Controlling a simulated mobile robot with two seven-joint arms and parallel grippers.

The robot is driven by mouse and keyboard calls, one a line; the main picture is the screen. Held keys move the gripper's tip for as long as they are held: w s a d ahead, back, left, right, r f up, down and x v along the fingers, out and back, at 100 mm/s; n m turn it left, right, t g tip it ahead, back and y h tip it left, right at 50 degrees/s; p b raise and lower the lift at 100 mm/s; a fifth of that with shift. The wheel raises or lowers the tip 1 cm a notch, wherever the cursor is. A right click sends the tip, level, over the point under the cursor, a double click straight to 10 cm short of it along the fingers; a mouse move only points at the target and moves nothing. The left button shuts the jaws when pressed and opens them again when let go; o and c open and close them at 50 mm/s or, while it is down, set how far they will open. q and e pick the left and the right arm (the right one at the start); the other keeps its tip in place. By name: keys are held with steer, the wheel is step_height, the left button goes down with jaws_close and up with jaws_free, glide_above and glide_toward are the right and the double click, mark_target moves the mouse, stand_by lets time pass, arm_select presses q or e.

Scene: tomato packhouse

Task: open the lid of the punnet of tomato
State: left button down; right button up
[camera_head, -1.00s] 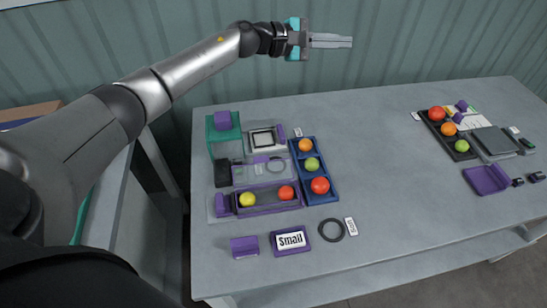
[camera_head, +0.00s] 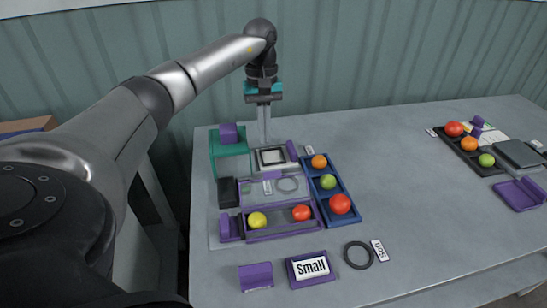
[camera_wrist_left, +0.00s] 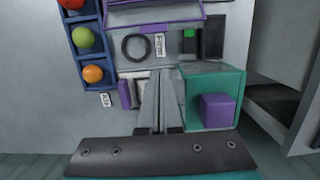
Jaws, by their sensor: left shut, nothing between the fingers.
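The punnet (camera_head: 282,235) is a purple-rimmed tray near the table's front left, holding a yellow tomato (camera_head: 257,220) and a red tomato (camera_head: 301,213). Behind it is a clear, purple-edged panel (camera_head: 253,190) that looks like its lid; I cannot tell whether it is hinged to the punnet or how far it is open. A purple edge (camera_wrist_left: 155,21) shows at the top of the left wrist view. My left gripper (camera_head: 265,143) is shut and empty, pointing down behind the punnet. Its fingers (camera_wrist_left: 160,80) also show in the left wrist view.
A green stand with a purple block (camera_head: 228,133) is close left of my gripper. A square-framed device (camera_head: 271,157) lies beside the fingers. A blue tray (camera_head: 346,212) with tomatoes is to the right. A black ring (camera_head: 358,255) and purple "Small" holder (camera_head: 291,272) lie in front.

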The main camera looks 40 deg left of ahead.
mark_target(274, 187)
arm_select(q)
steer(key=f, duration=0.3)
steer(key=d+f+b, duration=0.1)
steer(key=f, duration=0.2)
steer(key=s+f, duration=0.1)
steer(key=f, duration=0.3)
steer(key=shift+s+d+f+b, duration=0.1)
steer(key=shift+d+b, duration=0.1)
steer(key=shift+b, duration=0.15)
steer(key=r, duration=0.1)
steer(key=s+d+r, duration=0.1)
steer(key=shift+d+r+p, duration=0.2)
steer(key=shift+r+p, duration=0.2)
steer(key=shift+s+d+r, duration=0.15)
steer(key=shift+d+r, duration=0.1)
steer(key=shift+r, duration=0.1)
steer(key=shift+s+r, duration=0.1)
arm_select(e)
steer(key=shift+w+d+f, duration=0.4)
steer(key=shift+w+d, duration=0.05)
steer(key=shift+w, duration=0.1)
